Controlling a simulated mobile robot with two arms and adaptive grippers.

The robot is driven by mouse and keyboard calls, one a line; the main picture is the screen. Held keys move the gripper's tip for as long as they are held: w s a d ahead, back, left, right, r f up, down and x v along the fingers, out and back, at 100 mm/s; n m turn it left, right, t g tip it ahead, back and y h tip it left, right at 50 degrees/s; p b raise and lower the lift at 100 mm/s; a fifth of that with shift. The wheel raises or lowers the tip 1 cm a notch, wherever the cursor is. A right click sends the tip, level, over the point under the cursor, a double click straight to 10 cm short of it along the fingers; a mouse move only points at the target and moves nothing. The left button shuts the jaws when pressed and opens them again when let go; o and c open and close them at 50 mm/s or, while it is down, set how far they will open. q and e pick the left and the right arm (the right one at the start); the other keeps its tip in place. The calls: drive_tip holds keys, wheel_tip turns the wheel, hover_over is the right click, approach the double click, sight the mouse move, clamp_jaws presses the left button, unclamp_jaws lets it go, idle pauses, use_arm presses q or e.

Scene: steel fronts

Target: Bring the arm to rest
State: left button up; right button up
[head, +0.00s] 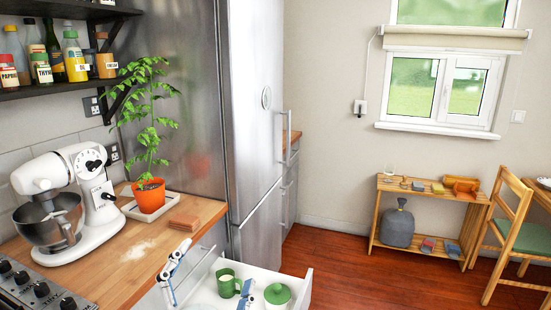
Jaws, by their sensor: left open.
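My left gripper (213,268) is low in the picture, over the left part of an open white drawer (292,292). Its blue-and-white fingers stand apart and hold nothing that I can see. A green mug (227,284) shows between the fingers, and I cannot tell whether a finger touches it. The rest of my left arm is cut off by the bottom edge. My right gripper is not in view.
The wooden counter (128,262) to the left holds a white stand mixer (72,200), a plant in an orange pot (149,194) and brown coasters (183,221). The steel fridge (255,120) rises behind the drawer.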

use_arm(q)
drive_tip(key=s+a+f+n+g+y, duration=0.3)
drive_tip(key=a+f+n+g, duration=0.15)
drive_tip(key=f, duration=0.55)
drive_tip(key=s+a+f+n+g+y, duration=0.35)
drive_tip(key=a+f, duration=0.25)
drive_tip(key=f, duration=0.5)
drive_tip(key=s+f+n+g+h, duration=0.1)
drive_tip(key=s+f+g, duration=0.5)
drive_tip(key=s, duration=0.4)
drive_tip(key=s+f+g+h, duration=0.1)
drive_tip(key=s+f+g, duration=0.2)
drive_tip(key=s+f, duration=0.55)
drive_tip(key=s+f+g+b, duration=0.2)
drive_tip(key=s+f+b, duration=0.1)
drive_tip(key=f, duration=2.6)
drive_tip(key=s+a+f+b, duration=0.2)
drive_tip(key=s+f+b, duration=0.1)
drive_tip(key=s+f, duration=1.3)
wheel_tip(320, 180, down, 2)
drive_tip(key=shift+s+a+g, duration=0.15)
drive_tip(key=shift+s+g, duration=0.25)
